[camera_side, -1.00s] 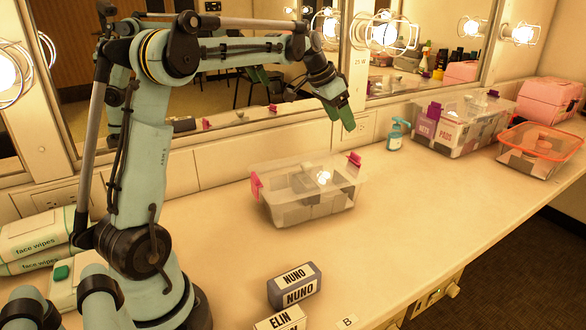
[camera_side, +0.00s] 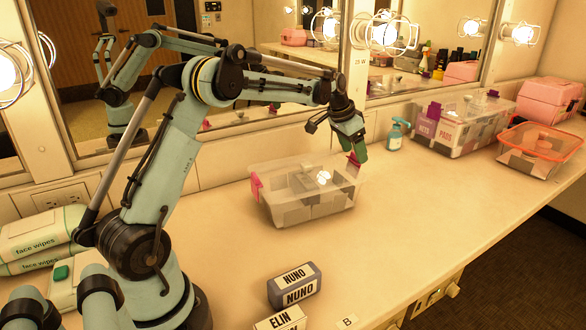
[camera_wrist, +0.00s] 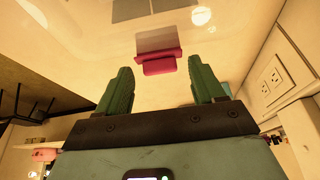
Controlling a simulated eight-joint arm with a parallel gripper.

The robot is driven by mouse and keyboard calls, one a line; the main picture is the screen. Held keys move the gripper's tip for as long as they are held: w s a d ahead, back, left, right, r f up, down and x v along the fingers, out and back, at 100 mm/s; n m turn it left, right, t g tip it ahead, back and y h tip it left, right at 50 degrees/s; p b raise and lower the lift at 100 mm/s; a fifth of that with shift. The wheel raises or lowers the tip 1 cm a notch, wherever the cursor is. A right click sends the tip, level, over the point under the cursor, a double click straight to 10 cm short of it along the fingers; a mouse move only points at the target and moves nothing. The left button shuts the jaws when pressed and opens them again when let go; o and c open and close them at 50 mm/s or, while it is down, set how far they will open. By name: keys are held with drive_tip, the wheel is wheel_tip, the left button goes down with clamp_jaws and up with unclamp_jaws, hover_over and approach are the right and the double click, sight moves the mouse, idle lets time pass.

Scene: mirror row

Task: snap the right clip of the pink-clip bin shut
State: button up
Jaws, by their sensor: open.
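The pink-clip bin (camera_side: 308,205) is a clear lidded box on the counter, with grey shapes showing through it. Its right pink clip (camera_side: 354,162) sits at the right end and stands up above the rim. Its left pink clip (camera_side: 257,186) is on the left end. My gripper (camera_side: 359,155) points down just above the bin's right end, close to the right clip. In the wrist view the pink clip (camera_wrist: 160,64) lies ahead of and between my green fingertips (camera_wrist: 161,80). The fingers are apart and nothing is between them; I cannot tell whether one touches the clip.
A blue spray bottle (camera_side: 396,134) and a larger clear bin (camera_side: 462,124) stand to the right, with an orange-rimmed bin (camera_side: 539,150) beyond. A NUNO block (camera_side: 295,286) is in front. Mirrors line the back.

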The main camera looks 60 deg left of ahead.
drive_tip(key=shift+w+f, duration=0.1)
drive_tip(key=shift+f, duration=0.15)
drive_tip(key=c, duration=0.8)
drive_tip(key=shift+o, duration=0.2)
drive_tip(key=shift+s+a+t, duration=0.1)
drive_tip(key=shift+s+t, duration=0.9)
drive_tip(key=shift+t, duration=0.6)
drive_tip(key=o, duration=0.8)
drive_tip(key=shift+c, duration=0.2)
drive_tip(key=v, duration=1.2)
drive_tip(key=shift+a, duration=0.2)
